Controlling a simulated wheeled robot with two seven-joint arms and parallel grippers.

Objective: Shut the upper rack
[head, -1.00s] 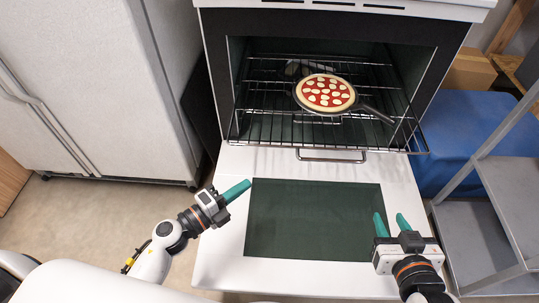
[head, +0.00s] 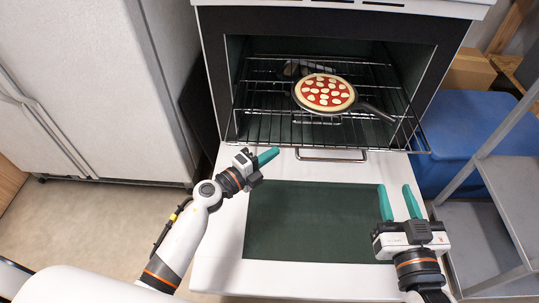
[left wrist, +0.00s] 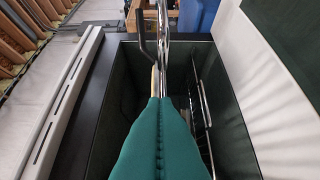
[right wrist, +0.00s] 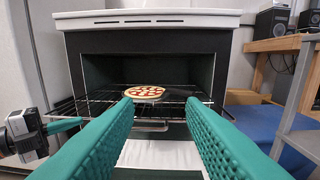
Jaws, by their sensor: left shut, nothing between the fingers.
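The upper rack (head: 270,133) is a wire rack pulled partly out of the oven (head: 335,20), its front edge over the open door. A pan with a pizza (head: 325,93) rests on it, handle pointing right. The rack also shows in the right wrist view (right wrist: 100,103) and edge-on in the left wrist view (left wrist: 163,40). My left gripper (head: 268,157) is shut and empty, just below and in front of the rack's front left part; I cannot tell if it touches. My right gripper (head: 400,203) is open and empty above the door's right side.
The oven door (head: 315,225) lies open below the rack. A white fridge (head: 95,90) stands at the left. A blue bin (head: 455,125) and a grey metal shelf (head: 490,225) stand at the right.

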